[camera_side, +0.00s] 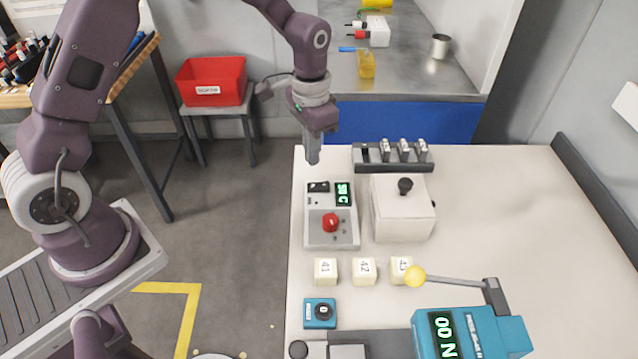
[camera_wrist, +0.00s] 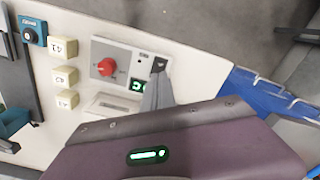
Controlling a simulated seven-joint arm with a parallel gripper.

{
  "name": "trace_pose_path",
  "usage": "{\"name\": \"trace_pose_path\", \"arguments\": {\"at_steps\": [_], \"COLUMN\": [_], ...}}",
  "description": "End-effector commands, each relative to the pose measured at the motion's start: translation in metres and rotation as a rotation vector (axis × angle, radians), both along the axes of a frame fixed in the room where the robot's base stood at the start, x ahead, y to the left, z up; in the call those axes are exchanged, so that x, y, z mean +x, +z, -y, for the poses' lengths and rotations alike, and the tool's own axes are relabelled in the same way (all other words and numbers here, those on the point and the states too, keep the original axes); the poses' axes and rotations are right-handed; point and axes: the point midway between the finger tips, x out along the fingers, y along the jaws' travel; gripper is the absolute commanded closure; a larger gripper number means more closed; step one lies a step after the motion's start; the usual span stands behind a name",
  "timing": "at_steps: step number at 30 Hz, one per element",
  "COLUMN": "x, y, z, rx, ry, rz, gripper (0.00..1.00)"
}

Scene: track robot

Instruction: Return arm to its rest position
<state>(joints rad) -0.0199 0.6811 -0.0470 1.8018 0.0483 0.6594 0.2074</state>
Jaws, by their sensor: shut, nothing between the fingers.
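My gripper (camera_side: 312,160) is shut and empty, pointing down over the left edge of the white table (camera_side: 500,220) near its far left corner. It hangs just beyond the grey control box (camera_side: 318,236) with a red knob and a green display. In the wrist view the shut fingers (camera_wrist: 158,68) appear in front of that box (camera_wrist: 125,58), overlapping its edge near the display. I cannot tell the exact gap between the fingertips and the box. My arm reaches across from the left, with its elbow out of the top of the side view.
A black rack (camera_side: 393,160) with small upright parts and a white box with a black knob (camera_side: 403,215) stand close by. Several cream blocks (camera_side: 364,271), a teal dial box (camera_side: 319,313) and a teal lever unit (camera_side: 472,334) lie nearer. A red bin (camera_side: 212,80) sits on a stool.

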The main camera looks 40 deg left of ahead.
Motion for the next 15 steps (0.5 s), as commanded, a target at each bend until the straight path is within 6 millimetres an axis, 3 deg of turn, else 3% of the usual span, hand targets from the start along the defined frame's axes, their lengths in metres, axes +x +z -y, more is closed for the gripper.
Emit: {"name": "trace_pose_path", "arguments": {"at_steps": [5, 7, 11, 15], "x": [0.000, -0.004, -0.033, -0.100], "y": [0.002, 0.018, 0.091, 0.167], "z": [0.000, -0.001, -0.003, -0.004], "rx": [0.000, 0.002, 0.007, 0.000], "ry": [0.001, 0.008, 0.052, 0.120], "rz": [0.003, 0.022, 0.115, 0.240], "gripper": [1.00, 1.00, 1.00, 1.00]}}
